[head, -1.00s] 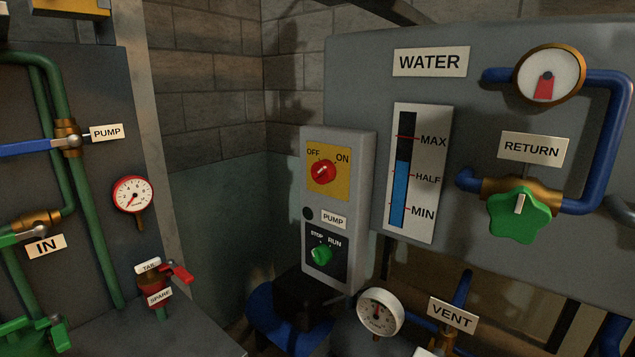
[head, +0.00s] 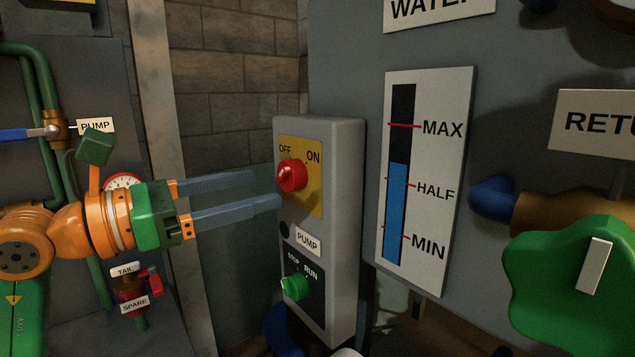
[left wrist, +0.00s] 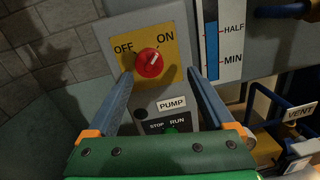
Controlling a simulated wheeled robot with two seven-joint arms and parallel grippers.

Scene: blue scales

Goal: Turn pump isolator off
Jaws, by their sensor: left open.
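The pump isolator is a red rotary knob (head: 291,176) on a yellow plate (head: 315,190) marked OFF and ON, high on the grey pump box (head: 345,230). In the left wrist view the red knob (left wrist: 149,63) has its pale mark pointing up and right, towards ON. My left gripper (head: 267,187) is open, its two long blue-grey fingers reaching from the left to just short of the knob. In the left wrist view the left gripper (left wrist: 160,74) has its fingers apart, with the knob ahead between their tips. My right gripper is in no view.
A green STOP/RUN knob (head: 296,286) sits lower on the same box, below the PUMP label (head: 308,241). The water gauge (head: 427,180) and large green return handwheel (head: 575,285) stand to the right. Green pipes (head: 45,110) and a blue lever (head: 25,134) are at the left.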

